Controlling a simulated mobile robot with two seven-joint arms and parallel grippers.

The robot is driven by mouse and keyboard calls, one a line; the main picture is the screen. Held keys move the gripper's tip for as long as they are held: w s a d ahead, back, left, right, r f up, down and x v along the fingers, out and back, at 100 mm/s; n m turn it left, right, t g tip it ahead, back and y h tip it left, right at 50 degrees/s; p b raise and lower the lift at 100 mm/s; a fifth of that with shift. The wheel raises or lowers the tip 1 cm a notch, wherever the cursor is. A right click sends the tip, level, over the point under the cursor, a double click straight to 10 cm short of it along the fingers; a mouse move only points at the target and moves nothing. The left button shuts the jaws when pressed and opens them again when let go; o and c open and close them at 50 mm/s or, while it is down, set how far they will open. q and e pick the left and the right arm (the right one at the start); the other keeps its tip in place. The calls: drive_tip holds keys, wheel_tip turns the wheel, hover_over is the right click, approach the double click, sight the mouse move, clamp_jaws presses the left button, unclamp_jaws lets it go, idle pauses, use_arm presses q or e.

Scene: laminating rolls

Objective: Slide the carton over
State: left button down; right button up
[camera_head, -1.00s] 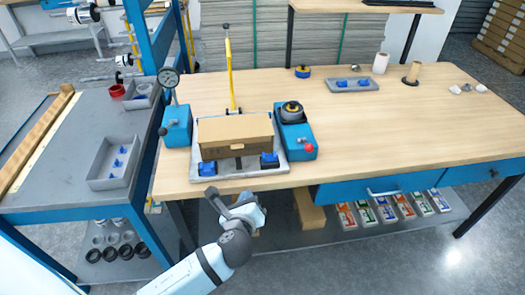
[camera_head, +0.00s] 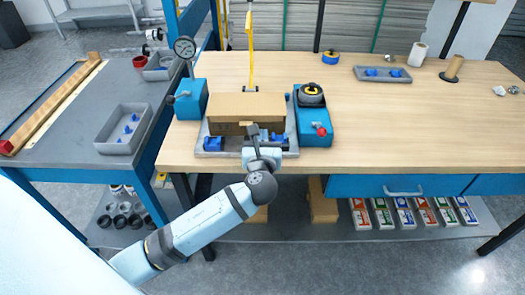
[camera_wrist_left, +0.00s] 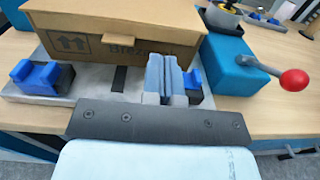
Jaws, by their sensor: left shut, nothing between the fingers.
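The brown carton (camera_head: 246,106) sits on a grey plate (camera_head: 232,146) near the table's front edge, between two blue units. It also shows at the top of the left wrist view (camera_wrist_left: 110,30), with an arrow mark and partly hidden print on its front. My left gripper (camera_head: 254,132) is shut and empty at the carton's front, right of its middle. In the left wrist view its closed fingers (camera_wrist_left: 163,72) stand close before the front face; I cannot tell whether they touch. They hide part of that face. My right gripper is not in view.
Small blue blocks (camera_wrist_left: 42,77) flank the plate's front. The right blue unit (camera_head: 313,126) has a red-knobbed lever (camera_wrist_left: 293,80); the left unit (camera_head: 188,99) stands below a dial gauge (camera_head: 184,47).

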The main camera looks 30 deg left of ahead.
sight(264, 116)
use_arm(q)
drive_tip(key=x, duration=0.6)
drive_tip(key=shift+b, duration=0.3)
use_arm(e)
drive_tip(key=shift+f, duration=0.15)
use_arm(q)
drive_tip(key=shift+w, duration=0.1)
drive_tip(key=p+x, duration=0.2)
drive_tip(key=shift+w+a+r, duration=0.25)
drive_tip(key=shift+w+r, duration=0.1)
drive_tip(key=x, duration=0.1)
drive_tip(key=p+x, duration=0.1)
drive_tip(key=shift+w+a+f, duration=0.15)
drive_tip(key=shift+w+f, duration=0.1)
drive_tip(key=shift+w+a, duration=0.15)
drive_tip(key=shift+w, duration=0.05)
drive_tip(key=shift+f, duration=0.1)
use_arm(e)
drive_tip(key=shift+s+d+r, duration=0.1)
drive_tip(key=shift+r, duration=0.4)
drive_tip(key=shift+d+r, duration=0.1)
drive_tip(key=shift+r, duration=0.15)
